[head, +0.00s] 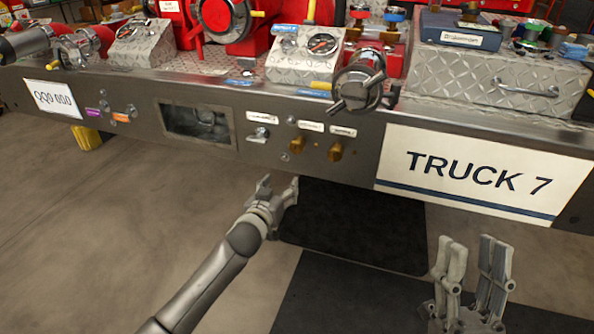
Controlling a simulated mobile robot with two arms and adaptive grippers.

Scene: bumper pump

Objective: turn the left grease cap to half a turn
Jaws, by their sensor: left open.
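Two brass grease caps sit on the steel bumper's front face under small white labels. The left grease cap (297,146) is beside the right grease cap (336,152), and both are uncovered. The angle of the left cap is too small to read clearly. My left gripper (279,185) is open and empty, just below the bumper's lower edge, below and slightly left of the left cap and apart from it. My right gripper (467,246) is at the lower right, fingers pointing up and apart, with nothing between them.
A small lever valve (258,134) sits left of the caps, beside a recessed window (198,125). A large capped outlet with lugs (359,88) juts out above the right cap. The TRUCK 7 plate (480,176) is to the right. The floor in front is clear.

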